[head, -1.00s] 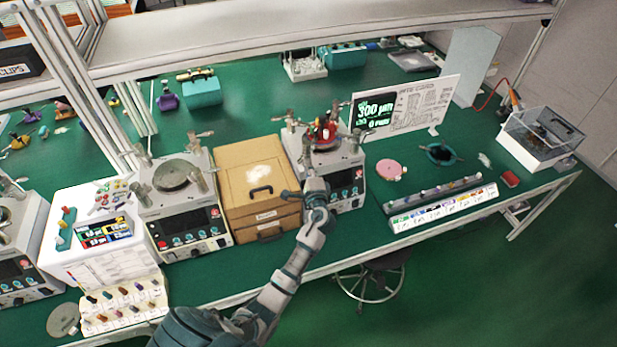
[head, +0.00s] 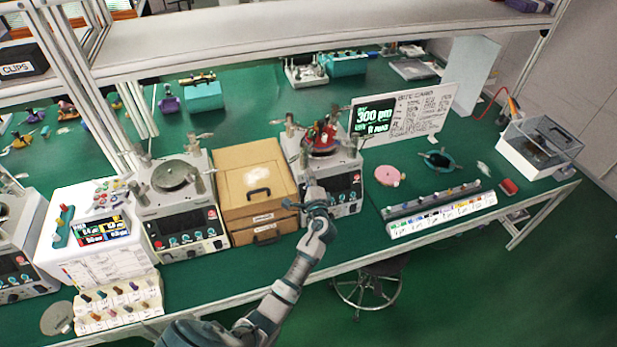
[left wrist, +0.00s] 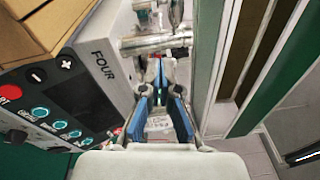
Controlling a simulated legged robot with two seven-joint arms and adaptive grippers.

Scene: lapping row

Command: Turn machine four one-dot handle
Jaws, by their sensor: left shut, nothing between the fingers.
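Machine four (head: 343,183) is a white lapping machine with a dark front panel and a red fixture (head: 322,135) on its round plate. In the left wrist view its side (left wrist: 95,55) reads "FOUR". A silver bar-shaped handle (left wrist: 155,42) lies just beyond my fingertips there; I cannot make out dots on it. My left gripper (head: 316,190) is in front of machine four's left side in the head view. Its blue-padded fingers (left wrist: 160,85) are shut with nothing between them. Contact with the handle cannot be told. My right gripper is not in view.
A cardboard drawer box (head: 255,185) stands directly left of machine four, and another lapping machine (head: 182,210) beyond it. A pink disc (head: 388,175) and a long labelled rack (head: 440,212) are to the right.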

